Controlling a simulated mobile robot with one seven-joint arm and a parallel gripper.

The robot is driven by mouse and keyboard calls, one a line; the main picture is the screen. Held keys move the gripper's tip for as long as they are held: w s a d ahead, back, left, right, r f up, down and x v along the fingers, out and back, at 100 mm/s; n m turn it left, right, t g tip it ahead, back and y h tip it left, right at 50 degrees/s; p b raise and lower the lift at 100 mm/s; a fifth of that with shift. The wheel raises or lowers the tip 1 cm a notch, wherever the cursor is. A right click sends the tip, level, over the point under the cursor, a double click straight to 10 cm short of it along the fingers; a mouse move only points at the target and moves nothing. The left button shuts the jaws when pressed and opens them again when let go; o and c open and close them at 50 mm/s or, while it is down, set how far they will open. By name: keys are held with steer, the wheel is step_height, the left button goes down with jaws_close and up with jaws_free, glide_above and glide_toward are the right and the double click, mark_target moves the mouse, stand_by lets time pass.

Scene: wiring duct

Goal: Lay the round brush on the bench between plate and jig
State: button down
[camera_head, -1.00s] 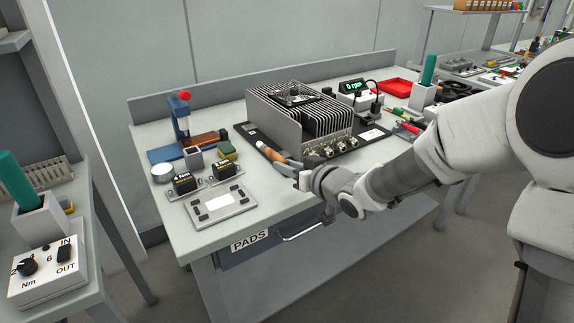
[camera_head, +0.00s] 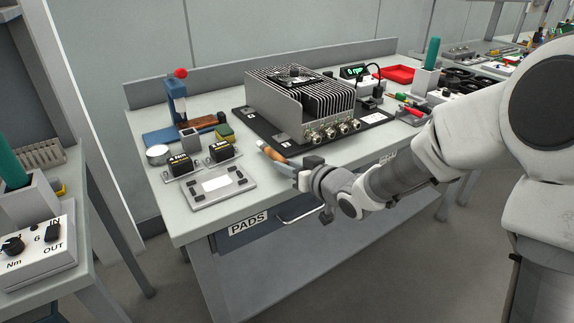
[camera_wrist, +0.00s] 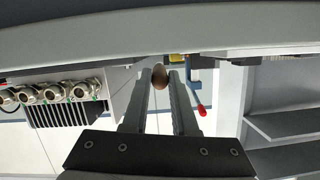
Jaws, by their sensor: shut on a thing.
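The round brush (camera_head: 275,155) has a brown wooden end that sticks out to the left of my gripper (camera_head: 291,166). My gripper is shut on it; the wrist view shows the brown end (camera_wrist: 159,76) between the two fingers (camera_wrist: 161,90). The black plate (camera_head: 262,127) lies under the finned heat sink, behind and right of the brush. The grey jig (camera_head: 219,187) lies left of the brush near the front edge. In the head view the brush appears over the bench strip between them; whether it touches the bench I cannot tell. Its other end is hidden.
The finned heat sink (camera_head: 300,105) with round connectors stands on the plate. The bench (camera_head: 255,180) is bare between jig and plate.

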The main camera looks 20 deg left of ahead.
steer(key=shift+f+b, duration=0.55)
steer(key=shift+f, duration=0.15)
stand_by(0.4)
steer(key=c, duration=0.6)
jaws_free()
steer(key=shift+d+f, duration=0.1)
steer(key=shift+r+p, duration=2.25)
steer(key=shift+r, duration=0.45)
